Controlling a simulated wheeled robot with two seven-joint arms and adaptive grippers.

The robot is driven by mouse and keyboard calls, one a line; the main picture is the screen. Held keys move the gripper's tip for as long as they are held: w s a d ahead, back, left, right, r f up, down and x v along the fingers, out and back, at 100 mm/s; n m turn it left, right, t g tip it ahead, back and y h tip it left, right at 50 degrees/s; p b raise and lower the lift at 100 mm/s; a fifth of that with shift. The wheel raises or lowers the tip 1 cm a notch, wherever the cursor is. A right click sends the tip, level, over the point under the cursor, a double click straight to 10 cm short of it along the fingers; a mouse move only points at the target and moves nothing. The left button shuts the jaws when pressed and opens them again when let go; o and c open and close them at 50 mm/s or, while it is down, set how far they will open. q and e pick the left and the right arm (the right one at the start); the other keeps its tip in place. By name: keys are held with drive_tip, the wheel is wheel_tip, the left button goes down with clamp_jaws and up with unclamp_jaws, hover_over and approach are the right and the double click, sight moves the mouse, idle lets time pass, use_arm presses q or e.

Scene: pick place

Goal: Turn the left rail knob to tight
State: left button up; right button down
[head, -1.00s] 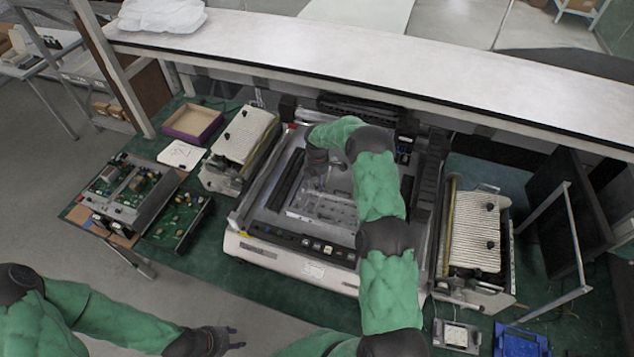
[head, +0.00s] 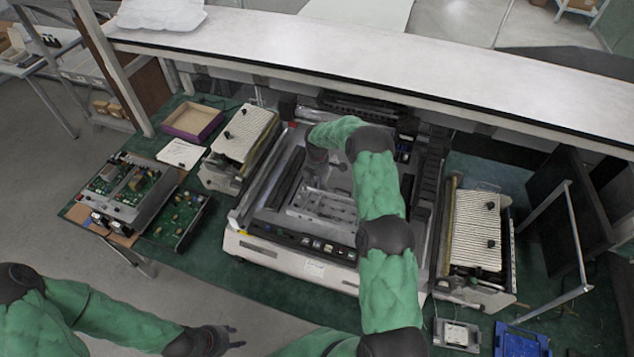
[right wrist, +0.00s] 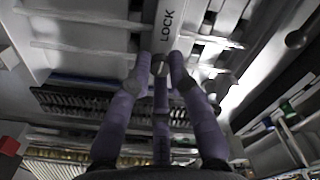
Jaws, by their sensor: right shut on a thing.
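In the right wrist view, a small round grey knob (right wrist: 161,64) sits at the end of a pale rail (right wrist: 178,14) printed with the word LOCK. My right gripper (right wrist: 160,72) is shut on the knob, one fingertip on each side of it. In the head view, my right gripper (head: 315,172) reaches down into the open machine (head: 290,262), near its left inner side; the knob is hidden there. I cannot read whether the knob is tight. My left gripper (head: 234,338) is open and empty at the bottom, in front of the bench and away from the machine.
Ribbed feeder units stand left (head: 243,133) and right (head: 476,237) of the machine. Circuit boards (head: 125,187) and a shallow box (head: 193,121) lie at the left. A white shelf (head: 330,55) crosses behind and above. A blue tray (head: 520,340) is at the lower right.

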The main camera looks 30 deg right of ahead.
drive_tip(key=m+b, duration=0.4)
drive_tip(key=shift+f+m+b, duration=0.25)
drive_tip(key=shift+m+b, duration=0.05)
drive_tip(key=shift+b, duration=0.05)
drive_tip(key=m+b, duration=0.3)
drive_tip(key=m, duration=0.2)
drive_tip(key=shift+b, duration=0.3)
drive_tip(key=m+b, duration=0.1)
drive_tip(key=m, duration=0.2)
drive_tip(key=m+b, duration=0.1)
drive_tip(key=m, duration=0.2)
drive_tip(key=shift+m+b, duration=0.3)
drive_tip(key=m+b, duration=0.1)
drive_tip(key=m, duration=0.2)
drive_tip(key=shift+r+m, duration=0.1)
drive_tip(key=shift+m, duration=0.2)
drive_tip(key=shift+m+b, duration=0.35)
drive_tip(key=shift+m, duration=1.55)
